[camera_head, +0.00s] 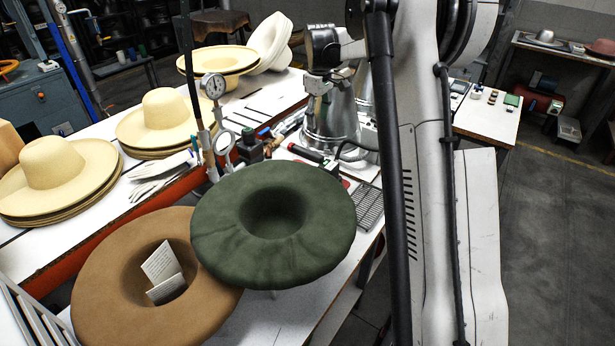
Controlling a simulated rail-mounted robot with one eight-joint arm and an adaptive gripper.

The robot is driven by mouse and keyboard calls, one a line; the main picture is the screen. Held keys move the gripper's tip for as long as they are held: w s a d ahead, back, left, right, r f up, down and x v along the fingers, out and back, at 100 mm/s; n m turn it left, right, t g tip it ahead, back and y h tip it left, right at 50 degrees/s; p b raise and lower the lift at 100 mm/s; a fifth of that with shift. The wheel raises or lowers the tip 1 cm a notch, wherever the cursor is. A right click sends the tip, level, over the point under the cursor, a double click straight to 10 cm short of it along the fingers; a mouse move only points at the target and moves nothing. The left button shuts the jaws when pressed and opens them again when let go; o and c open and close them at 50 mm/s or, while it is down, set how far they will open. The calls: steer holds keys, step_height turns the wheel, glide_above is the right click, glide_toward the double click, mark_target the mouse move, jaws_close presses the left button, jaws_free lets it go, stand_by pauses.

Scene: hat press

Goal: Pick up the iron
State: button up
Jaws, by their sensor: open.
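What looks like the iron (305,152), with a dark handle and a red part, lies on the white bench just behind the green hat. The hat's brim hides part of it, and a black cord curves up at its right. What looks like my gripper (318,88) hangs at upper centre, above and behind the iron and apart from it. It is open, with nothing seen in it, but its fingertips are hard to make out against the shiny metal vessel.
The green felt hat (215,225) and brown hat (95,275) fill the front. Cream hats (55,165) stand in stacks at left. A round gauge (213,86) and a metal vessel (338,125) stand near the iron. Grey floor (560,240) is open at right.

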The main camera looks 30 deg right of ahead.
mark_target(316, 154)
steer(key=f, duration=0.5)
steer(key=f+p, duration=0.1)
steer(key=f, duration=0.4)
steer(key=w+f, duration=0.1)
steer(key=f, duration=0.4)
steer(key=shift+d+f+p, duration=0.1)
steer(key=shift+f+p, duration=0.2)
steer(key=shift+p, duration=0.05)
jaws_close()
steer(key=shift+r, duration=0.1)
